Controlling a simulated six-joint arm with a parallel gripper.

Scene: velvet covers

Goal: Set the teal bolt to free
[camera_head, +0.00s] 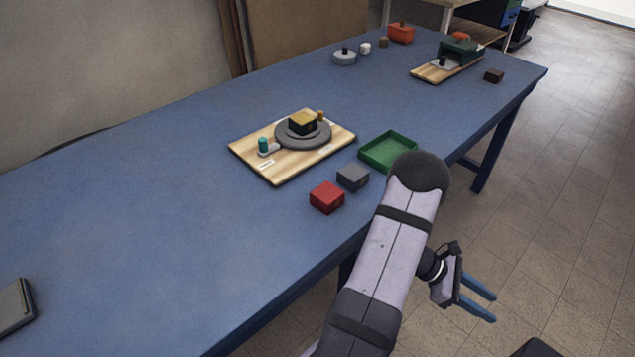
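The teal bolt (263,145) is a small upright teal knob on a light grey base, at the left side of a wooden board (282,171) on the blue table. A small white label (266,164) lies on the board just in front of it; its writing is too small to read. A round grey turntable (319,138) on the board bears a black block with a yellow top (302,122). My gripper (487,302) is open and empty, off the table's front edge over the floor, well to the right of and lower in the picture than the board.
A green tray (376,153), a dark grey block (352,177) and a red block (326,197) sit right of the board. A second board (430,74) and several small objects stand at the far end. The table's left part is mostly clear.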

